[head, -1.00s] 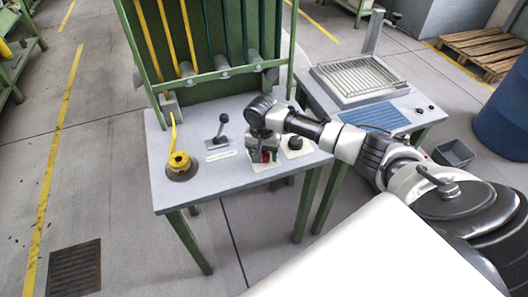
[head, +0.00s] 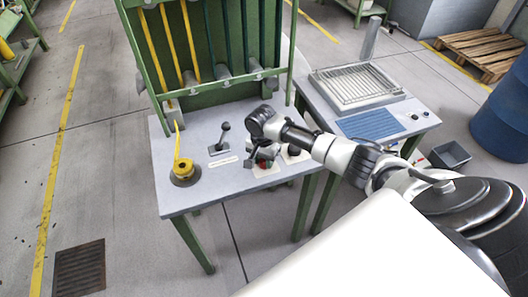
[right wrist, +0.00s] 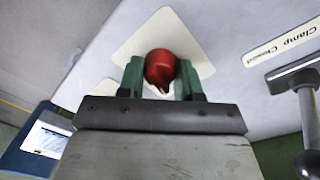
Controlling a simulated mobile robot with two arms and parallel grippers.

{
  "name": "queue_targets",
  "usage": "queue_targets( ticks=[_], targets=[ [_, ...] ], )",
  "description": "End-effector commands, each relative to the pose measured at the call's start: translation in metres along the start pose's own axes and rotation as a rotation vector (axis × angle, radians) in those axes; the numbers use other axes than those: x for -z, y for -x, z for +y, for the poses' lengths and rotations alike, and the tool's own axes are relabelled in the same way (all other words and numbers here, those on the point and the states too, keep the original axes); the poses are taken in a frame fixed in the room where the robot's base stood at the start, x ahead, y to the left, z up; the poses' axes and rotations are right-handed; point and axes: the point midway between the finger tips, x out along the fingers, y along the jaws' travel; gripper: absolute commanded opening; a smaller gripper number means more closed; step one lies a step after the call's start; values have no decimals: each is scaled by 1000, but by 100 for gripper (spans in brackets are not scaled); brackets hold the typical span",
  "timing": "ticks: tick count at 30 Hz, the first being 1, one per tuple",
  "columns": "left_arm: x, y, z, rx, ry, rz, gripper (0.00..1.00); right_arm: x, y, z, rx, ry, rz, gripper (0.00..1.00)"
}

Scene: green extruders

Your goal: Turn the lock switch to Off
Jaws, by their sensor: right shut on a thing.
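The switch is a red knob (right wrist: 160,68) with a small pointed tip, on a cream plate (right wrist: 178,35) on the grey worktop. In the right wrist view it sits between the two green fingertips of my right gripper (right wrist: 162,78), which is shut on it. In the head view my right gripper (head: 258,158) is low over the bench, and only a bit of red shows beside it. Any writing for the switch positions is hidden or unreadable. My left gripper is not in view.
A lever with a black ball (head: 221,138) stands left of the gripper, by a "Clamp Closed" label (right wrist: 283,40). A black knob (head: 294,150) is close on the right, partly covered by my arm. A green rack (head: 205,93) rises behind.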

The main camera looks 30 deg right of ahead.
Motion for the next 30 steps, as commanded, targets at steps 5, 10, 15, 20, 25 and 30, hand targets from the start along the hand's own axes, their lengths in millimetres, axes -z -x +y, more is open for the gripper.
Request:
queue_targets(
  ticks=[5, 10, 15, 20, 25, 30],
  targets=[
    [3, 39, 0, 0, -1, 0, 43, -2, 8, 1, -4, -169, -14, 11],
    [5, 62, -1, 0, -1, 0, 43, -2, 7, 1, -4, -330, -21, 11],
    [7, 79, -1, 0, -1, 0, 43, -1, 5, 1, -4, -484, -29, 11],
    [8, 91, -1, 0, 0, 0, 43, -1, 3, 1, -5, -609, -34, 11],
    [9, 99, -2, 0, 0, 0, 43, 0, 2, 2, -4, -711, -37, 11],
    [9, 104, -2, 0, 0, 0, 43, 0, 1, 1, -3, -778, -39, 11]
  ],
)
